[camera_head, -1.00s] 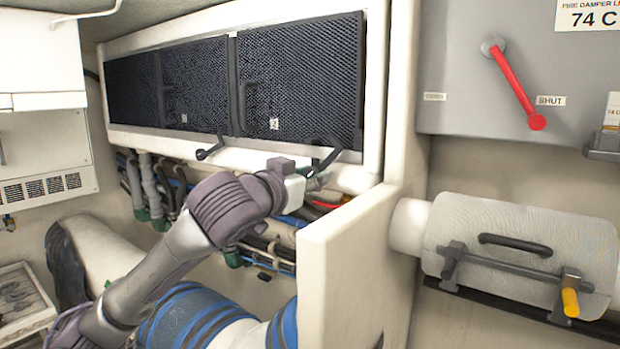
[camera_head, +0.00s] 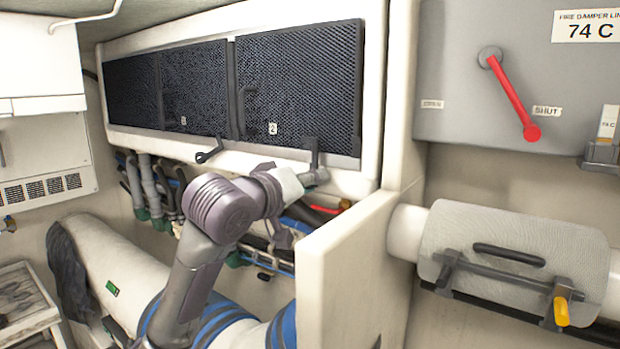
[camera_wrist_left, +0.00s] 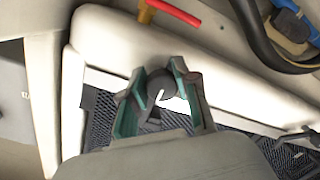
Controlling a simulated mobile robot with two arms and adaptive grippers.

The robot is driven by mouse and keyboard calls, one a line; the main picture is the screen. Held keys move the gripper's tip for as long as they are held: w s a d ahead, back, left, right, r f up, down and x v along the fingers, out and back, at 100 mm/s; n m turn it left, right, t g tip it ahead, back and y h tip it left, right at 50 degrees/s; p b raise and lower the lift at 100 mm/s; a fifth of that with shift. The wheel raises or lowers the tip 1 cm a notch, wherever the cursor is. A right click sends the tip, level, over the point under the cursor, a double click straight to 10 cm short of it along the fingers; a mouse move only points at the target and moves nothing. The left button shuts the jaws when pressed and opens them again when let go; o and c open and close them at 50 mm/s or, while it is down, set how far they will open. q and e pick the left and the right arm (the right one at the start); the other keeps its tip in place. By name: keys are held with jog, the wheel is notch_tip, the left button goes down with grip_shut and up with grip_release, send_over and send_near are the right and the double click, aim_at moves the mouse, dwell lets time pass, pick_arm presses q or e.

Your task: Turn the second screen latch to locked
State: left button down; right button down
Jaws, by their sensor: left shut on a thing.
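The second screen (camera_head: 300,85) is a dark mesh panel labelled 2 in the head view. Its black latch (camera_head: 314,152) sits at the screen's lower right edge, its lever roughly upright. My left gripper (camera_head: 318,177) is at the base of this latch, partly hidden behind my wrist. In the left wrist view, the gripper's green-lined fingers (camera_wrist_left: 165,100) stand either side of the round black latch knob (camera_wrist_left: 174,83), which has a white mark. The gripper is shut on the latch. My right gripper is not in view.
Another screen (camera_head: 195,85) with its own black latch (camera_head: 209,152) is at the left. A cream partition (camera_head: 345,265) stands close right of my left arm. Hoses and pipes (camera_head: 150,185) run below the screens. A red lever (camera_head: 510,95) is on the grey box.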

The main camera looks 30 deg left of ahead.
pick_arm(q)
jog(key=shift+s+a+r+n, duration=0.1)
jog(key=shift+a+r+n, duration=0.1)
jog(key=shift+r+n, duration=0.35)
jog(key=c, duration=0.9)
grip_release()
jog(key=shift+f, duration=0.15)
jog(key=shift+o, duration=0.2)
jog(key=shift+f, duration=0.15)
jog(key=shift+a, duration=0.1)
jog(key=s+a+r, duration=0.1)
jog(key=s, duration=1)
jog(key=shift+s+a, duration=0.15)
jog(key=shift+s, duration=0.2)
